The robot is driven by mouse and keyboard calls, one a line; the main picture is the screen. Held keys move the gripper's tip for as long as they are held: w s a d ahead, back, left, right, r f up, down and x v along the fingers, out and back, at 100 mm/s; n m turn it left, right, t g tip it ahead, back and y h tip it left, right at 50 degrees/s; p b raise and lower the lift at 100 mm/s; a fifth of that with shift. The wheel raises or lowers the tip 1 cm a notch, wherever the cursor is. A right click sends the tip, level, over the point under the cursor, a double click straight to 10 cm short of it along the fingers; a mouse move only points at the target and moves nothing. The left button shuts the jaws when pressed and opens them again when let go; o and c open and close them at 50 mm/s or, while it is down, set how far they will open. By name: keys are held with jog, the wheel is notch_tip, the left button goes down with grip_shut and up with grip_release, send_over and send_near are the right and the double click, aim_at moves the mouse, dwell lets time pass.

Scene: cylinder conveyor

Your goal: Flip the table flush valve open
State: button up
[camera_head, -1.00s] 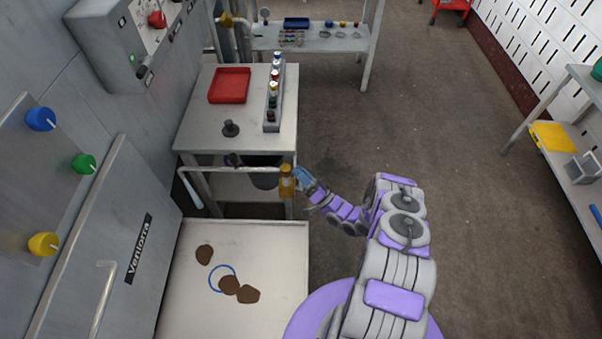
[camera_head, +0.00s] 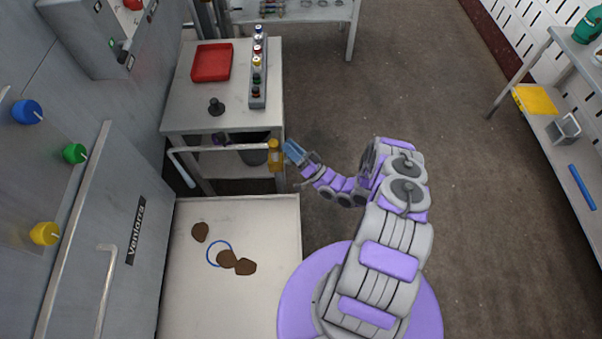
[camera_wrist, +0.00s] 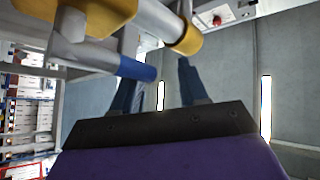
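The flush valve has a yellow body (camera_head: 275,155) at the right end of a pale pipe along the table's front edge. In the wrist view the yellow body (camera_wrist: 185,38) is large at the top. A grey lever with a blue grip (camera_wrist: 138,69) extends beside it. My gripper (camera_head: 293,152) is just right of the valve. In the wrist view its two dark blue fingers (camera_wrist: 160,88) stand apart, with a gap between them. The lever's blue tip overlaps the left finger; I cannot tell whether they touch.
The table (camera_head: 185,118) holds a red tray (camera_head: 212,62), a black knob-like piece (camera_head: 216,107) and a rack of small bottles (camera_head: 258,92). A pale floor tray (camera_head: 270,220) with brown patches lies in front. A cabinet (camera_head: 120,180) stands left. Open floor (camera_head: 430,100) lies right.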

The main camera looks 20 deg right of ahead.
jog(key=o, duration=0.4)
jog(key=s, duration=0.6)
jog(key=shift+a+r+p, duration=0.1)
jog(key=shift+a+p, duration=0.05)
jog(key=shift+p, duration=0.25)
jog(key=shift+c, duration=0.2)
jog(key=s, duration=0.4)
jog(key=s+a, duration=0.1)
jog(key=s, duration=0.1)
jog(key=shift+a+r, duration=0.1)
jog(key=shift+r, duration=0.25)
jog(key=c, duration=0.4)
jog(key=shift+o, duration=0.2)
jog(key=shift+s+d+r, duration=0.15)
jog(key=shift+s+d, duration=0.2)
jog(key=shift+s, duration=0.2)
jog(key=shift+a, duration=0.2)
